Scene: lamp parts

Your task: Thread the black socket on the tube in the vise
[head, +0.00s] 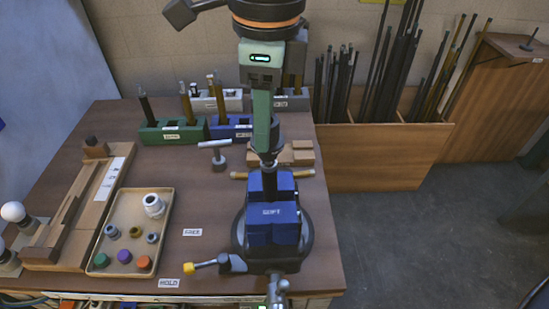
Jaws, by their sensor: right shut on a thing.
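The vise (273,225) has blue jaws on a dark round base near the front right of the bench. A dark upright piece stands in its jaws, probably the tube (269,178); little of it shows. My right gripper (266,146) reaches down from the top of the view, its green fingers directly above the vise. It is shut on a small black piece, apparently the black socket (267,157), in line with the upright tube. The fingers hide part of the socket, and I cannot tell whether its thread is engaged. I do not make out my left gripper.
A tray (97,271) of rings and coloured caps lies left of the vise, beside a wooden fixture (75,205). Green (172,133) and blue (230,131) racks stand behind. A yellow-tipped handle (205,265) sticks out left of the vise. Bench between tray and vise is mostly clear.

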